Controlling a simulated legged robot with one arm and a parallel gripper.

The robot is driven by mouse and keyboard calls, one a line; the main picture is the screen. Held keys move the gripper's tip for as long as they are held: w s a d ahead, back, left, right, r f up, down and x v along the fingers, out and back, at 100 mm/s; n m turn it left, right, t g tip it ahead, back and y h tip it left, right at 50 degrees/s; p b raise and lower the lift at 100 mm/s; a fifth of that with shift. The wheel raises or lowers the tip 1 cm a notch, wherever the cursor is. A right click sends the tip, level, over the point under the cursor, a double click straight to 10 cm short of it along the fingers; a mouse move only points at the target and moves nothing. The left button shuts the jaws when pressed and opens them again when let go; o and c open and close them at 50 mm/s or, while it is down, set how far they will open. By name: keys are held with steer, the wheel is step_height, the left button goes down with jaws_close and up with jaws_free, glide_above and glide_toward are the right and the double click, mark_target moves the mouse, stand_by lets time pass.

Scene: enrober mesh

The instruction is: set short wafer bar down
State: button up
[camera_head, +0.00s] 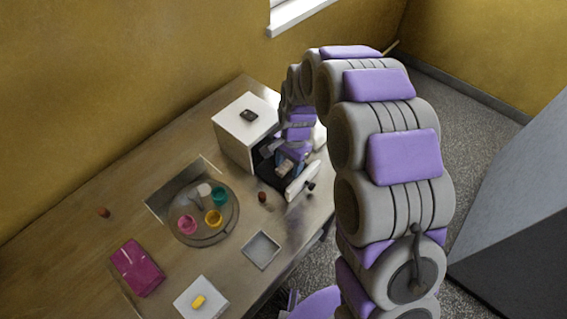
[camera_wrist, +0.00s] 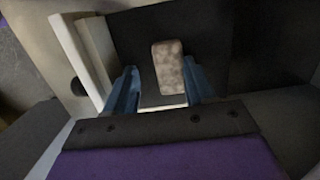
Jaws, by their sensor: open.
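The short wafer bar (camera_wrist: 168,66) is a speckled pale brown block in the wrist view. It lies on a dark surface inside the open drawer of the white box (camera_head: 239,128). My gripper (camera_wrist: 160,76) is open, with one blue finger on each side of the bar's near end. A gap shows between the bar and the left finger; the right finger is very close to it, and I cannot tell whether they touch. In the head view my gripper (camera_head: 290,160) reaches down over the drawer, and the bar cannot be made out there.
The drawer front (camera_head: 302,181) with its black knob stands close beside my gripper. A round tray (camera_head: 190,238) holds several coloured cups. A small grey tray (camera_head: 262,250), a magenta packet (camera_head: 137,268) and a white block with a yellow piece (camera_head: 198,301) sit on the table.

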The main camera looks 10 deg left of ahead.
mark_target(290, 164)
steer(key=shift+d+r, duration=0.1)
steer(key=shift+d, duration=0.4)
steer(key=shift+a, duration=0.9)
steer(key=shift+w+a+r, duration=0.1)
steer(key=shift+a+r, duration=0.05)
steer(key=shift+r, duration=0.1)
steer(key=r, duration=0.2)
steer(key=d+r+p, duration=0.1)
steer(key=r, duration=0.1)
steer(key=d+r+p, duration=0.1)
steer(key=r, duration=0.1)
steer(key=shift+w+d, duration=0.1)
steer(key=shift+w, duration=0.15)
step_height(290, 164, up, 5)
steer(key=p, duration=0.1)
steer(key=s+d+r+n, duration=0.3)
steer(key=s+d+r, duration=0.6)
steer(key=s+d, duration=0.35)
steer(key=s+d+n, duration=0.1)
steer(key=s+d, duration=0.2)
steer(key=s, duration=0.3)
steer(key=s+d+n, duration=0.1)
steer(key=s+d, duration=0.2)
steer(key=s, duration=0.3)
steer(key=s+d+r+n, duration=0.1)
steer(key=s+d, duration=0.2)
steer(key=s, duration=0.3)
steer(key=shift+g+h, duration=0.3)
